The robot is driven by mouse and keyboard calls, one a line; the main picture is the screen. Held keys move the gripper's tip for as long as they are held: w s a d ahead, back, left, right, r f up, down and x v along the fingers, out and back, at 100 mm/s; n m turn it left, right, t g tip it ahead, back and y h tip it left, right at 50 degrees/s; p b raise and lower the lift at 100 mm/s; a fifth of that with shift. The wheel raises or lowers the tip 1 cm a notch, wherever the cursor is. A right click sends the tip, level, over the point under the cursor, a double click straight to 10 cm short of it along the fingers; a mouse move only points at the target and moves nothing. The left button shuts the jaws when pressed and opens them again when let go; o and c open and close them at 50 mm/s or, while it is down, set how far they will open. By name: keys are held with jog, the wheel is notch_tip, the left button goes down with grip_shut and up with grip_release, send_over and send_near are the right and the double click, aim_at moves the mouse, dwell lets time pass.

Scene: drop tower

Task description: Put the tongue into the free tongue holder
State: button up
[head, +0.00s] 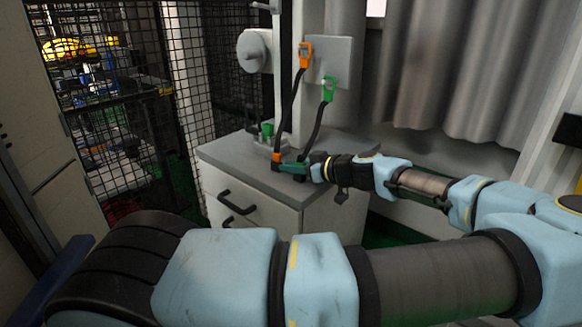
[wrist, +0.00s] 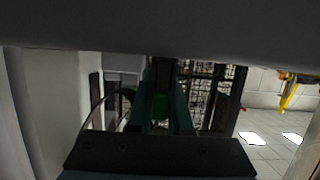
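My gripper (head: 293,168), with teal-green fingers, is low over the front edge of the grey cabinet top, right beside a small orange piece (head: 277,158). An orange tag-like part (head: 305,55) and a green one (head: 329,90) are up at the grey wall plate, each with a black cable running down towards my gripper. I cannot tell which part is the tongue or which holder is free.
The grey-topped cabinet (head: 235,152) has drawers with black handles. A small green item (head: 267,130) stands on it by the post. A black mesh cage (head: 110,90) is at the left, a grey curtain (head: 450,70) at the right. My arm crosses the foreground.

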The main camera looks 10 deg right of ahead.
jog(key=o, duration=0.5)
jog(key=v, duration=1)
jog(key=shift+s+d+r+b, duration=0.15)
jog(key=shift+s+d+b, duration=0.1)
jog(key=shift+b, duration=0.1)
